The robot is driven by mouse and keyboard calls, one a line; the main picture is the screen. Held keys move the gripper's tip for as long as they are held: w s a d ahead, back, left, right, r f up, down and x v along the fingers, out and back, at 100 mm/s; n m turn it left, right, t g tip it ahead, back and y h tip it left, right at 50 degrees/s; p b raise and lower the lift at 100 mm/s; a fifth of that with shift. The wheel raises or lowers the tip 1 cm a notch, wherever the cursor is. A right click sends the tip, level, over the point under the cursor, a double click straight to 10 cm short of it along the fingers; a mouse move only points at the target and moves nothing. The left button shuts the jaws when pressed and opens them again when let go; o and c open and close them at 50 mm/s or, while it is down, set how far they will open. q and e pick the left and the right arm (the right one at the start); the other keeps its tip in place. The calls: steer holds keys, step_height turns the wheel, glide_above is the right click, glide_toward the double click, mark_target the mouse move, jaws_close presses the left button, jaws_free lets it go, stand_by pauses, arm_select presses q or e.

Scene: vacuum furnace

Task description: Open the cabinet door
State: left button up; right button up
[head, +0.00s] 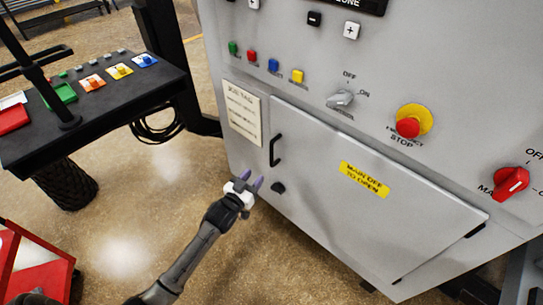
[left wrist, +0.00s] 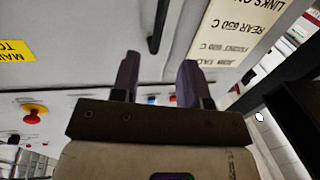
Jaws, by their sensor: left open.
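The cabinet door (head: 372,225) is a light grey panel low on the furnace front, with a yellow "MAIN OFF TO OPEN" label (head: 364,180). It looks shut. Its black bar handle (head: 275,150) stands upright near the door's left edge, and a small black knob (head: 278,188) sits below it. My left gripper (head: 250,184) is open and empty, just left of the knob and below the handle. In the left wrist view the two fingers (left wrist: 158,80) point towards the panel, and the handle (left wrist: 159,27) shows beyond them, between the fingertips. My right gripper is not in view.
Above the door are a grey switch (head: 340,98), a red stop button (head: 408,127) and a red main switch (head: 510,183). A tag plate (head: 242,115) is left of the handle. A black console (head: 100,105) stands at left. The floor between is clear.

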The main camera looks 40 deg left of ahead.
mark_target(271, 156)
arm_select(q)
steer(key=w+b, duration=0.1)
steer(key=w, duration=0.3)
steer(key=w+a+b, duration=0.1)
steer(key=w, duration=0.3)
steer(key=w+b, duration=0.1)
steer(key=w, duration=0.3)
steer(key=shift+a, duration=0.4)
jaws_close()
